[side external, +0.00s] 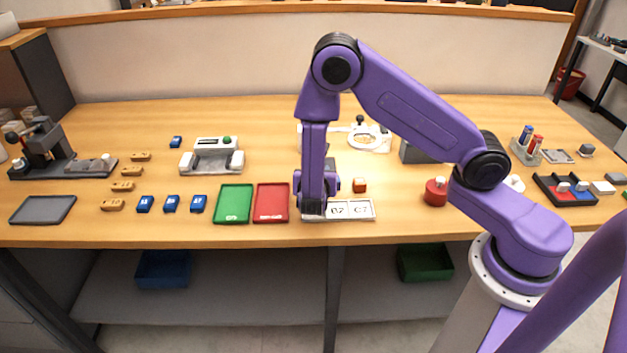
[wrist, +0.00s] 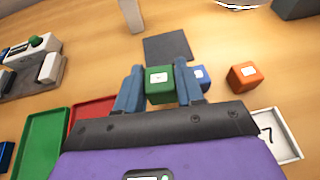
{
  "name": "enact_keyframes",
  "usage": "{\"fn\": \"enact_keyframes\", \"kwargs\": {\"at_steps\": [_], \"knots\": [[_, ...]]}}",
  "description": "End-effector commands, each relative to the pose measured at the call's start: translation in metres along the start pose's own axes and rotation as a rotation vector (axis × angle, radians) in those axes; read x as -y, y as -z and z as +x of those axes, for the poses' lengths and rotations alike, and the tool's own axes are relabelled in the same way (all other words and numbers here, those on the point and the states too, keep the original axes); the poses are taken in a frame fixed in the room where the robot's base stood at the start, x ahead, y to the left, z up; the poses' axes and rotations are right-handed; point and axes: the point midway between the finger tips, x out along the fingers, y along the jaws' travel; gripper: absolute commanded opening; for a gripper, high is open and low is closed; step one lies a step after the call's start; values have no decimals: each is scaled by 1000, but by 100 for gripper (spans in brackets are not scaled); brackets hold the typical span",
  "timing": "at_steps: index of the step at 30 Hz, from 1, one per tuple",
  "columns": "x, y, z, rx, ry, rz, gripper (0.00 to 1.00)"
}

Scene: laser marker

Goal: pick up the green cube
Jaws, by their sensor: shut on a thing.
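The green cube (wrist: 160,87) with a white label on top sits between the two fingers of my gripper (wrist: 160,92) in the wrist view. My gripper is shut on it. In the side external view my gripper (side external: 314,200) points down behind the front edge of the table, and my arm hides the cube. From these views I cannot tell whether the cube touches the table.
A blue cube (wrist: 198,76) is just right of my right finger, with an orange cube (wrist: 243,75) beyond it. Green (side external: 234,204) and red (side external: 272,203) trays lie to the left. A white numbered plate (side external: 350,210) is close by. A dark square pad (wrist: 168,47) lies behind.

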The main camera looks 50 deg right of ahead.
Motion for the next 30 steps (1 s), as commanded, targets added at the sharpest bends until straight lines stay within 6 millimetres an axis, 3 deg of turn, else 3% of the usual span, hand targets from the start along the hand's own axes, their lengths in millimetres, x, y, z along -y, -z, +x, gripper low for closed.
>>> {"fn": "enact_keyframes", "kwargs": {"at_steps": [9,15,30], "knots": [[34,-37,-47,0,-6,0,9],[66,-43,-78,1,-7,-3,9],[92,-48,-102,1,-4,1,9]]}}
